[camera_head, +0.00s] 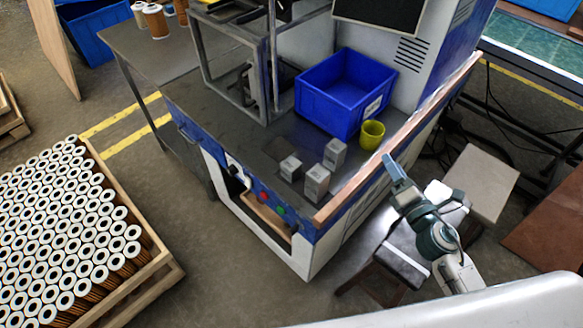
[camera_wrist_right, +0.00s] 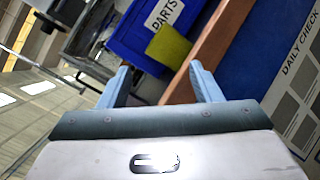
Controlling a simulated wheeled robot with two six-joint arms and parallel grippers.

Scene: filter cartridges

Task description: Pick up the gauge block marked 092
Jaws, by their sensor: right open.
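Three small grey metal gauge blocks stand on the dark worktop in the head view: a low one (camera_head: 290,168), a taller one (camera_head: 317,182) at the front, and another tall one (camera_head: 334,154) behind it. Their markings are too small to read, so I cannot tell which is 092. My right gripper (camera_head: 391,166) is to the right of the blocks, beyond the worktop's wooden edge. In the right wrist view its two light blue fingers (camera_wrist_right: 162,76) are spread apart with nothing between them. I cannot make out any block in that view. My left gripper is not in view.
A blue parts bin (camera_head: 342,88) and a yellow cup (camera_head: 372,134) stand behind the blocks. A wooden rail (camera_head: 372,158) runs along the worktop's right edge, between my right gripper and the blocks. A metal frame (camera_head: 228,62) stands at the back left.

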